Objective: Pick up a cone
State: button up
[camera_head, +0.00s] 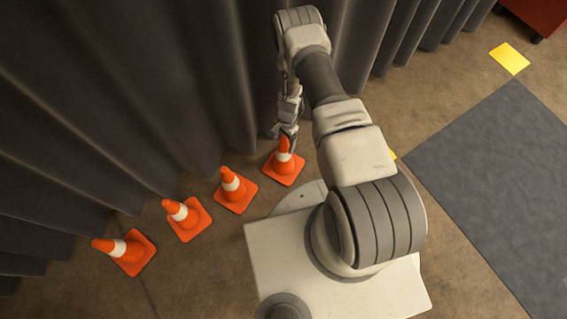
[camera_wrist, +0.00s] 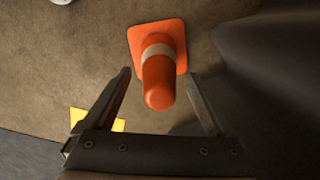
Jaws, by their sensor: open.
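Several orange cones with white bands stand in a row on the brown floor in the head view. The nearest to my gripper is the rightmost cone (camera_head: 283,165); the others are a second cone (camera_head: 235,190), a third cone (camera_head: 187,219) and the leftmost cone (camera_head: 125,252). My gripper (camera_head: 287,133) is over the top of the rightmost cone. In the wrist view my gripper (camera_wrist: 160,88) is open, with a cone (camera_wrist: 158,65) showing between and beyond its two fingers. The cone's tip points toward the gripper, and I see no finger touching it.
A dark grey curtain (camera_head: 130,90) hangs close behind the cones and also shows at the right of the wrist view (camera_wrist: 275,60). A grey floor mat (camera_head: 500,180) and a yellow floor mark (camera_head: 509,58) lie to the right. A red object (camera_head: 540,12) stands at top right.

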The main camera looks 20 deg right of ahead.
grip_shut()
jog(key=shift+r, duration=0.15)
dwell(0.4)
